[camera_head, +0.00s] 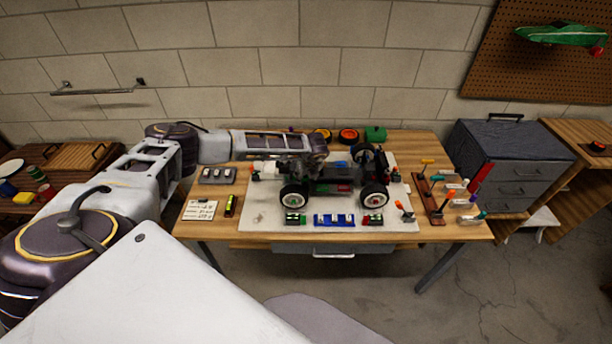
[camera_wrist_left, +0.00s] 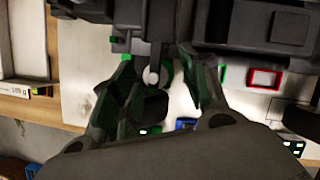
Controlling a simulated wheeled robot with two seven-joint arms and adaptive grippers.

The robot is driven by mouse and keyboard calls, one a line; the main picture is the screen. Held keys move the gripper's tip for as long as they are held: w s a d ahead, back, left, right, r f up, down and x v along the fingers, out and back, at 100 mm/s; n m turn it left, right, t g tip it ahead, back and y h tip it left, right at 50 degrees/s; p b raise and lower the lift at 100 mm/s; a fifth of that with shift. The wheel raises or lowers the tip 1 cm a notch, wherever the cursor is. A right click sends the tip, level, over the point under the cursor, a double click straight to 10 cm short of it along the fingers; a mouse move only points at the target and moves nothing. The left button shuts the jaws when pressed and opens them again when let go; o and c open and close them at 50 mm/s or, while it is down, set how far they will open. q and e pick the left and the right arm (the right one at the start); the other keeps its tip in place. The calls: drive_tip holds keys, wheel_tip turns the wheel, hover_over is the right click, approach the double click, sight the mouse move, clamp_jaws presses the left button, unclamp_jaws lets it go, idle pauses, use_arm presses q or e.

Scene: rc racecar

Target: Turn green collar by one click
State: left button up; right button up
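The RC car (camera_head: 335,183) stands on the pale mat (camera_head: 265,212) on the workbench, its black chassis raised on large tyres. My left gripper (camera_head: 300,165) reaches over the car's left end. In the left wrist view my left gripper (camera_wrist_left: 162,80) has its two dark fingers spread apart, below the dark chassis parts (camera_wrist_left: 270,25). A small grey ball-like knob (camera_wrist_left: 152,77) and a dark rounded part show between the fingers; I see no clear grip on them. I cannot pick out the green collar for certain. My right gripper is not in view.
Green, blue and red small trays (camera_head: 334,220) line the mat's front. A tool rack (camera_head: 432,205) with coloured handles stands at the right. A white card (camera_head: 199,210) and a grey switch block (camera_head: 218,175) lie at the left. A grey drawer cabinet (camera_head: 510,165) stands beyond.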

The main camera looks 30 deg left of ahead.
use_arm(q)
drive_tip(key=c, duration=0.8)
drive_tip(key=shift+c, duration=0.2)
idle(0.3)
drive_tip(key=o, duration=1)
drive_tip(key=shift+o, duration=0.2)
drive_tip(key=shift+r, duration=0.1)
drive_tip(key=v, duration=1.2)
drive_tip(key=shift+w, duration=0.1)
